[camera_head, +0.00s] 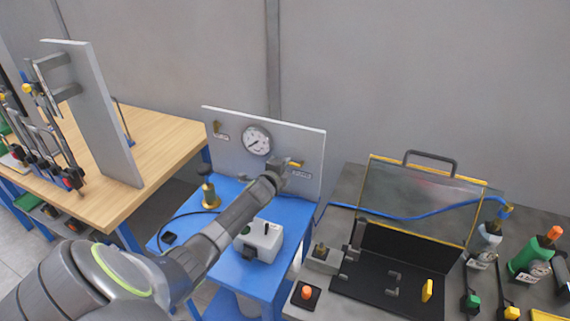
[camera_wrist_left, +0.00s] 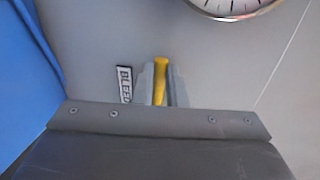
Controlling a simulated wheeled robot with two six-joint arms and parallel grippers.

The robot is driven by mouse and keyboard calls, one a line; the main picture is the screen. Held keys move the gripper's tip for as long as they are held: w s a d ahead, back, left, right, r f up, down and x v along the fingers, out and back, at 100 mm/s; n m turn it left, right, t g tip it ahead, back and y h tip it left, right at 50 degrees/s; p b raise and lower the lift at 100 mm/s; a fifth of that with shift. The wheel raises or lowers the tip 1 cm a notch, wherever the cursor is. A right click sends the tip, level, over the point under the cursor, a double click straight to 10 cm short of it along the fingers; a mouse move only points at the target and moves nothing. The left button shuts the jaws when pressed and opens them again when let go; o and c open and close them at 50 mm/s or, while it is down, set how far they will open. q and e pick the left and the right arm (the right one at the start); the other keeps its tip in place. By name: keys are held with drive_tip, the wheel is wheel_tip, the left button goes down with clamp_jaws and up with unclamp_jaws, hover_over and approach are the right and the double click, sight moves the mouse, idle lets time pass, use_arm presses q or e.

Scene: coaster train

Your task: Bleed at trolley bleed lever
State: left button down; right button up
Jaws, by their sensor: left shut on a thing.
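The bleed lever (camera_head: 296,163) is a yellow handle on the right part of the upright grey panel (camera_head: 310,145) of the blue trolley. In the left wrist view the lever (camera_wrist_left: 160,75) stands between the two grey fingers of my left gripper (camera_wrist_left: 161,88). My left gripper (camera_head: 283,167) is at the panel and is shut on the lever. The lever's base is hidden by my gripper. A small label (camera_wrist_left: 124,84) reading "BLEED" is beside the fingers. My right gripper is not in view.
A round white gauge (camera_head: 257,140) sits on the panel left of the lever. A white box (camera_head: 259,241) and a brass fitting (camera_head: 208,190) stand on the blue trolley top (camera_head: 240,274). A grey bench (camera_head: 343,190) with a clear-lidded case (camera_head: 420,201) stands at right.

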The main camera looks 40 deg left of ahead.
use_arm(q)
drive_tip(key=shift+f, duration=0.2)
idle(0.4)
drive_tip(key=c, duration=1.5)
unclamp_jaws()
drive_tip(key=shift+o, duration=0.2)
drive_tip(key=shift+s, duration=0.15)
drive_tip(key=b+v, duration=0.3)
drive_tip(key=v, duration=1.4)
drive_tip(key=shift+s+n, duration=0.1)
drive_tip(key=shift+n, duration=0.2)
